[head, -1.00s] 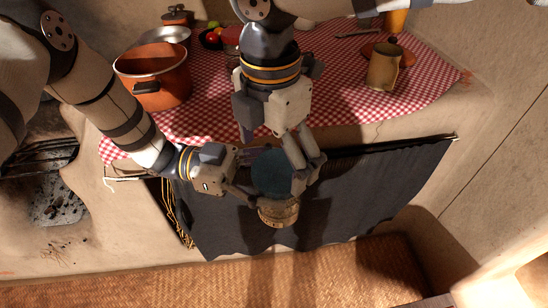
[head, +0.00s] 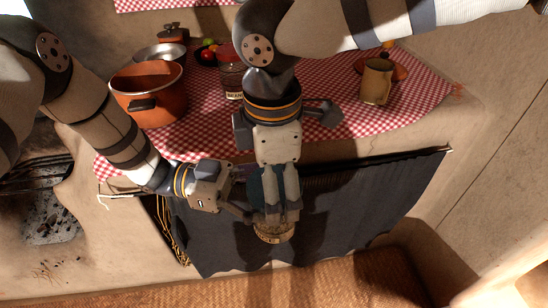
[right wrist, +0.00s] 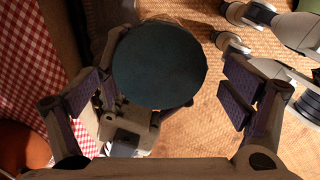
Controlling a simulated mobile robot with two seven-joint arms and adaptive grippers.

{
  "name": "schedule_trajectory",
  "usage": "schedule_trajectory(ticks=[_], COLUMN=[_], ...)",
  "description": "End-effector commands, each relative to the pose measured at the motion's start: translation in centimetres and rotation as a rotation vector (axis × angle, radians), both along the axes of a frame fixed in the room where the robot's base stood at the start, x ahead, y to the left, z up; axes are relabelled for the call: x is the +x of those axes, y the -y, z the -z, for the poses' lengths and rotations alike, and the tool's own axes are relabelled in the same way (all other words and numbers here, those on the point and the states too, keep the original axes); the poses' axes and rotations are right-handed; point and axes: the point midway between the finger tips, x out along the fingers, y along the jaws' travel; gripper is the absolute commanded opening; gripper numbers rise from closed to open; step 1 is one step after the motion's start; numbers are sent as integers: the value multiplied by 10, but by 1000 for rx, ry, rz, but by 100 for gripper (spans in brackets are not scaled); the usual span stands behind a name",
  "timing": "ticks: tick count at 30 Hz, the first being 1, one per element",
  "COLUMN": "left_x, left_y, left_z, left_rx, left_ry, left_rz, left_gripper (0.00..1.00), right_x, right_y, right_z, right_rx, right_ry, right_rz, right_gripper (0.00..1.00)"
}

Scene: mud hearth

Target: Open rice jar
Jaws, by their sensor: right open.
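The rice jar has a round dark teal lid (head: 256,186) and a tan lower part with a label (head: 273,234). It is held up in front of the dark curtain, clear of the counter. My left gripper (head: 240,200) comes in from the left and is shut on the jar; its fingers are partly hidden. My right gripper (head: 280,212) is over the jar, its fingers hiding part of the lid. In the right wrist view the lid (right wrist: 158,65) lies between the open, purple-padded fingers (right wrist: 163,98), with a gap visible on the right side.
The counter with a red checked cloth (head: 330,120) holds an orange pot (head: 148,95), a metal bowl (head: 160,54), a labelled glass jar (head: 231,80) and a tan mug (head: 377,80). A dark curtain (head: 370,200) hangs below the counter's edge, above the woven floor mat (head: 330,273).

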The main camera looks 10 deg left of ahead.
Motion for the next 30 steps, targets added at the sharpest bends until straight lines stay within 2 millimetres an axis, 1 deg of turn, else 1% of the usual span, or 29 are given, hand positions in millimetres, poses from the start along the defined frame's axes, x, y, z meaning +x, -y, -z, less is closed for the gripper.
schedule_trajectory(ticks=[3, 8, 9, 11, 12, 14, 15, 16, 21, 23, 25, 26, 27, 28, 29, 30], left_x=[0, 0, 0, 0, 0, 0, 0, 0, 0, 1, 0, 0, 0, 0, -1, -1], left_y=[0, 0, 0, 0, 0, 0, 0, 0, 0, 0, 0, 0, 0, 0, 1, 1], left_z=[-1, -1, -1, -1, -1, -1, -1, -2, -2, -2, -2, -2, -2, -2, -2, -2], left_rx=[-2, -2, -2, -2, -2, -2, -2, -2, -3, -3, -3, -3, -3, -4, -4, -5], left_ry=[2, 2, 2, 2, 2, 2, 2, 2, 3, 3, 3, 3, 3, 3, 2, 2], left_rz=[0, 0, 0, 0, 0, 0, 0, 0, 0, 0, 0, 1, 1, 2, 3, 6], left_gripper=[0, 0, 0, 0, 0, 0, 0, 0, 0, 0, 0, 0, 0, 0, 0, 0], right_x=[0, 0, 0, 0, 0, 0, 0, 0, 0, -1, -1, -1, 0, 0, 1, 1], right_y=[0, 0, 0, 0, 0, 0, 0, 0, 0, 0, 0, 0, 0, 0, 0, 0], right_z=[4, 5, 4, 4, 4, 4, 4, 4, 5, 5, 5, 5, 5, 5, 5, 4], right_rx=[1, 1, 1, 1, 1, 0, 0, 0, -3, -10, -26, -37, -50, -62, -73, -88], right_ry=[2, 2, 2, 2, 2, 1, 1, 1, -1, -3, -4, -5, -4, -4, -2, 0], right_rz=[-1, -1, -1, -1, -1, -1, -1, -1, -29, -117, -311, -417, -577, -697, -819, -978], right_gripper=[93, 93, 91, 77, 68, 55, 46, 43, 43, 43, 43, 42, 40, 39, 39, 39])
